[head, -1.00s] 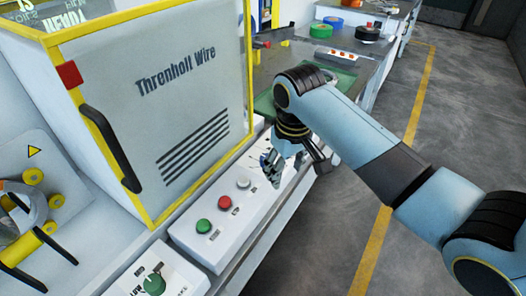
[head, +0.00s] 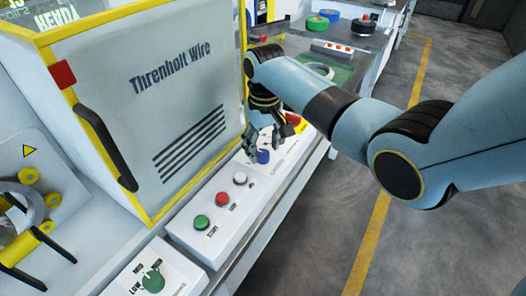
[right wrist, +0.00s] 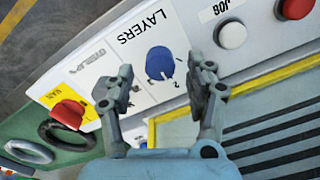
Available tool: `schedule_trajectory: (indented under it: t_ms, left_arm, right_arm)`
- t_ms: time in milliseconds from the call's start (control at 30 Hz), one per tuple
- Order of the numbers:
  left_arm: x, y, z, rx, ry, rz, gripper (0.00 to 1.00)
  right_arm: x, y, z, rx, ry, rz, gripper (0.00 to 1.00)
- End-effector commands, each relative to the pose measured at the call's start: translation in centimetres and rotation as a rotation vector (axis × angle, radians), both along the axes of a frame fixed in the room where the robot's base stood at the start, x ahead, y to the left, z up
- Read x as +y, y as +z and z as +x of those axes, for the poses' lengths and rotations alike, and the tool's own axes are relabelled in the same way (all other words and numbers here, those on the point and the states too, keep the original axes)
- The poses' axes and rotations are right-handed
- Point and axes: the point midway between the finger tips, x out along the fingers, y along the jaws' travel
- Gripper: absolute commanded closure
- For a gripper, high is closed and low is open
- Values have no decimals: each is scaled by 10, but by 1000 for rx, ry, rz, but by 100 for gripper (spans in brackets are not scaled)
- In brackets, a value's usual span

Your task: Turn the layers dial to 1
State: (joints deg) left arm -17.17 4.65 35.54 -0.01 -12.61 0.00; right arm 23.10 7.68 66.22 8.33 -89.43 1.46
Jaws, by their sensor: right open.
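The blue layers dial (head: 263,157) sits on the white control panel (head: 212,247), right of the white button in the head view. In the right wrist view the dial (right wrist: 160,62) stands beside the upside-down LAYERS label, with small markings around it, one a 2. Which marking it points at is too small to tell. My right gripper (head: 264,145) is open above the dial. In the right wrist view its fingers (right wrist: 167,75) are spread to either side of the dial, with nothing between them; contact is not visible. My left gripper is not in view.
White (head: 240,178), red (head: 222,198) and green (head: 201,222) buttons line the panel. A red knob on yellow (head: 294,118) is beyond the dial. The Threnholt Wire cabinet (head: 165,115) rises close beside the panel. A green dial (head: 153,282) is at the front. The floor at right is clear.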

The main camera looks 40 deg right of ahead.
Motion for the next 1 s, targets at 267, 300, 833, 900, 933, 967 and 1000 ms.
schedule_trajectory:
  t_ms: [267,300,833,900,933,967,1000]
  left_arm:
    - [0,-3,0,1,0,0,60]
    - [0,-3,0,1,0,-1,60]
    - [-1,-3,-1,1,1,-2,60]
    - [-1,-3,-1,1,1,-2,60]
    - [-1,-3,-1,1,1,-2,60]
    - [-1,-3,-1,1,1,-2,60]
    - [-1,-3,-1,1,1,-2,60]
  right_arm:
    - [0,-20,1,-2,0,-1,45]
    - [0,-21,1,-3,0,-1,45]
    - [0,-21,0,-2,0,0,91]
    - [0,-21,0,-2,0,0,100]
    - [0,-21,0,-1,0,0,100]
    - [0,-21,0,-1,0,0,100]
    - [0,-21,0,-1,1,0,100]
